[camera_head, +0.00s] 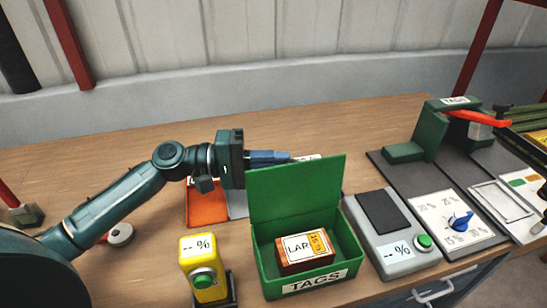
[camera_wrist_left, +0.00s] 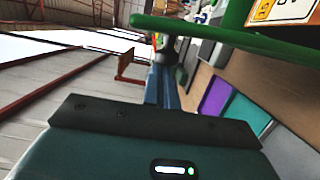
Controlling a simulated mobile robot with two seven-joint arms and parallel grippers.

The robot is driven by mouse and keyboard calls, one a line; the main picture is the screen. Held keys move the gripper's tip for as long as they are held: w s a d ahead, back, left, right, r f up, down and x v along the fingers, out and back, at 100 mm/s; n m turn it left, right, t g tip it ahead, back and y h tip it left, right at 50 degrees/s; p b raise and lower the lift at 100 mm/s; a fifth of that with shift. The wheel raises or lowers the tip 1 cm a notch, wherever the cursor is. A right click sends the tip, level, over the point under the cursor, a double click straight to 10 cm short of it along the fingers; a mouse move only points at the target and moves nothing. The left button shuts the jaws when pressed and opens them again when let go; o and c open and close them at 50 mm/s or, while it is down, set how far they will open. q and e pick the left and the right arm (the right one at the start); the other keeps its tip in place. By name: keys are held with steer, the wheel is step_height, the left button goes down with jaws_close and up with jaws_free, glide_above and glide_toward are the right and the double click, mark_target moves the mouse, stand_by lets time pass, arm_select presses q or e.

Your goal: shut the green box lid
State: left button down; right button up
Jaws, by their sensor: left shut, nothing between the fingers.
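A green box (camera_head: 349,262) labelled TAGS stands near the front of the table. Its lid (camera_head: 297,193) is raised and stands upright at the box's back edge. Inside lies a brown block with a white and orange label (camera_head: 307,246). My left gripper (camera_head: 287,158) is shut and empty, behind the lid near its top left; the lid hides part of it, and I cannot tell whether they touch. In the left wrist view the gripper (camera_wrist_left: 163,58) points away, and the lid's green edge (camera_wrist_left: 235,37) crosses just beyond it. My right gripper is not in view.
A yellow meter (camera_head: 203,266) stands left of the box, and a grey device (camera_head: 393,236) with a green button stands close on its right. An orange card (camera_head: 206,206) lies behind. A green press with a red lever (camera_head: 476,118) stands at right. The back left table is clear.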

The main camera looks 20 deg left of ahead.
mark_target(285, 176)
arm_select(q)
steer(key=shift+s+r, duration=0.1)
steer(key=s+d+m, duration=0.1)
steer(key=s+d+r+m, duration=0.1)
steer(key=s+d+m, duration=0.1)
steer(key=s, duration=0.1)
steer(key=shift+r+m+y, duration=0.3)
steer(key=shift+r+m, duration=0.1)
steer(key=shift+s+d, duration=0.4)
steer(key=shift+s, duration=0.25)
steer(key=shift+s+d+f, duration=0.1)
steer(key=shift+s+d, duration=0.35)
steer(key=shift+s, duration=0.25)
steer(key=shift+s+d+f, duration=0.1)
steer(key=shift+s+d, duration=0.2)
steer(key=shift+s, duration=0.05)
